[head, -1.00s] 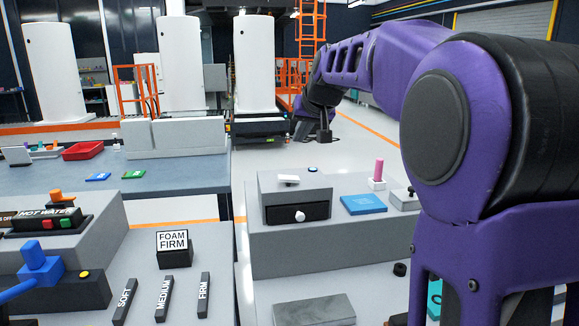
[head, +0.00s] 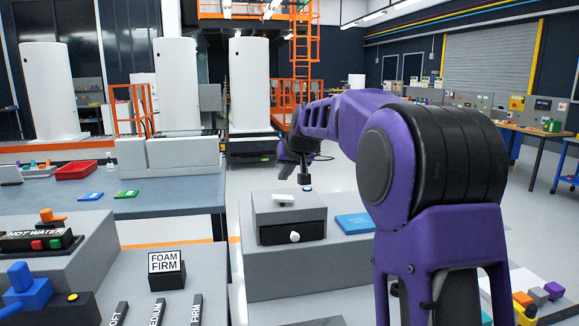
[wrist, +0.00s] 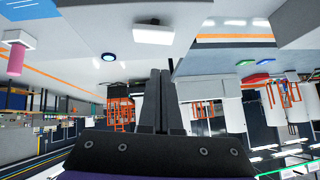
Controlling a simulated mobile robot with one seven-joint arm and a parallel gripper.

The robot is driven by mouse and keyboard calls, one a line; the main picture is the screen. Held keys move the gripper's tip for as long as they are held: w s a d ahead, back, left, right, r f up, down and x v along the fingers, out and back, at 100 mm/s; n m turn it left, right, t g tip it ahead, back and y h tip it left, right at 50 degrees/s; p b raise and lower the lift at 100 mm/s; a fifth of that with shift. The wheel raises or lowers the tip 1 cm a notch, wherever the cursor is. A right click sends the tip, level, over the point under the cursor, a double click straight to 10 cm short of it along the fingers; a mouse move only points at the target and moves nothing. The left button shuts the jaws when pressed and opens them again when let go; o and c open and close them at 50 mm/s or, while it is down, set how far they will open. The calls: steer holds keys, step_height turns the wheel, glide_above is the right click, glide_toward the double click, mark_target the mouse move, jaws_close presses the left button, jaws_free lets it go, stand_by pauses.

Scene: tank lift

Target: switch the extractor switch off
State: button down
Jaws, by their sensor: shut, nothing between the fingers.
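No label naming the extractor switch is readable. A white, slightly tilted switch plate (head: 284,199) sits on top of the grey box (head: 262,217) in the head view. It shows large at the top of the wrist view (wrist: 158,30). A round blue button (head: 307,188) is just behind it to the right, and also in the wrist view (wrist: 110,57). My gripper (head: 304,181) is shut and empty, pointing down beyond the white switch, close to the blue button in the picture. Its two dark fingers lie together in the wrist view (wrist: 160,74). I see no contact with the switch.
The box has a dark drawer with a white knob (head: 295,237). A blue plate (head: 354,223) lies to its right, and a pink peg (wrist: 16,55) shows in the wrist view. A FOAM FIRM sign (head: 166,270) and HOT WATER panel (head: 38,240) stand on the left.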

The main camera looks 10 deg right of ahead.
mark_target(284, 196)
steer(key=f, duration=0.3)
steer(key=f+b, duration=0.1)
steer(key=shift+w+a+f, duration=0.3)
steer(key=shift+w+a, duration=0.1)
steer(key=shift+a+f+h, duration=0.25)
steer(key=shift+f+h, duration=0.1)
steer(key=shift+h, duration=0.05)
steer(key=shift+d, duration=0.2)
steer(key=shift+s+d+p, duration=0.1)
steer(key=shift+d+p, duration=0.2)
steer(key=shift+d, duration=0.45)
steer(key=shift+r, duration=0.1)
